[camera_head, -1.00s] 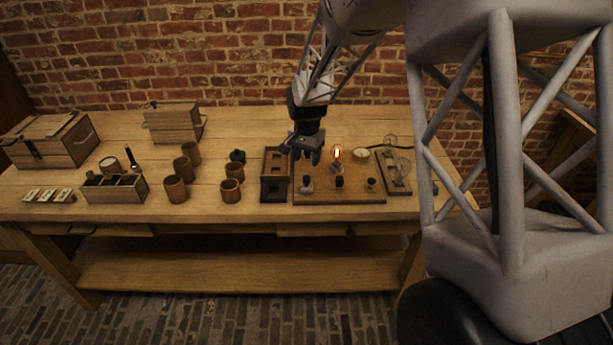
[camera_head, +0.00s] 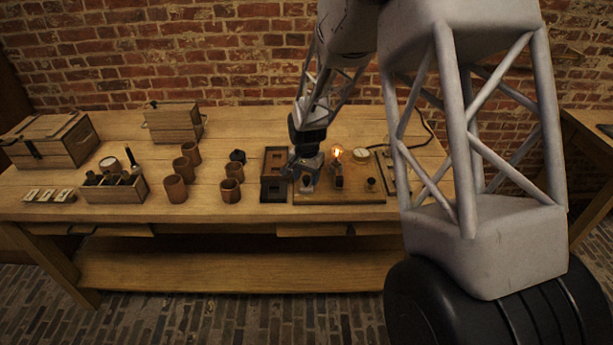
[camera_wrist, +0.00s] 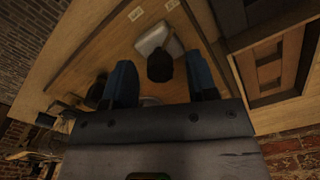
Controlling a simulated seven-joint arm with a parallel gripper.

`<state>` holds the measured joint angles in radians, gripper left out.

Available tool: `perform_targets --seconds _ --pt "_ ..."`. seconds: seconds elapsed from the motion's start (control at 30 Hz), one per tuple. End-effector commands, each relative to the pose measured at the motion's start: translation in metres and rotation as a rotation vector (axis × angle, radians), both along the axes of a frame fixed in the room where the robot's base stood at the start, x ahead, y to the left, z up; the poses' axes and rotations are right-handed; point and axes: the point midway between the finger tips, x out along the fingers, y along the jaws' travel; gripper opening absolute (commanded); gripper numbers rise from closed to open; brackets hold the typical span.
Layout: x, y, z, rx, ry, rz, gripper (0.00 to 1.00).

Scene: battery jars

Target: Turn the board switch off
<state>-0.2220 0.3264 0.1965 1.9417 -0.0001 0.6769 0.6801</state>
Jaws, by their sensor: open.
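The wooden board (camera_head: 350,197) lies on the right part of the bench, with a glowing lamp (camera_head: 337,154) on it. My gripper (camera_head: 305,176) is low over the board's front left corner. In the wrist view its two blue-grey fingers (camera_wrist: 161,82) are apart. Between them shows a black knob (camera_wrist: 160,67) beside a pale metal base (camera_wrist: 154,38), which looks like the board switch. The knob appears in the gap with no clear contact. In the head view the gripper partly hides this spot, and the lever's position cannot be read.
A dark slotted wooden box (camera_head: 275,190) stands close left of the board. A round gauge (camera_head: 361,155) and a small black knob (camera_head: 371,184) are on the board. Several brown jars (camera_head: 231,190) stand further left.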

Motion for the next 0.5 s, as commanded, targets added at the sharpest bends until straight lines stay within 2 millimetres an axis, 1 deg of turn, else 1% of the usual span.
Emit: perform_targets --seconds 0.2,0.27,0.5 --pt "0.0 0.0 -0.0002 0.0 0.0 0.0 0.53" --pt "0.0 0.0 -0.0001 0.0 0.0 0.0 0.45" --pt "0.0 0.0 -0.0001 0.0 0.0 0.0 0.08"
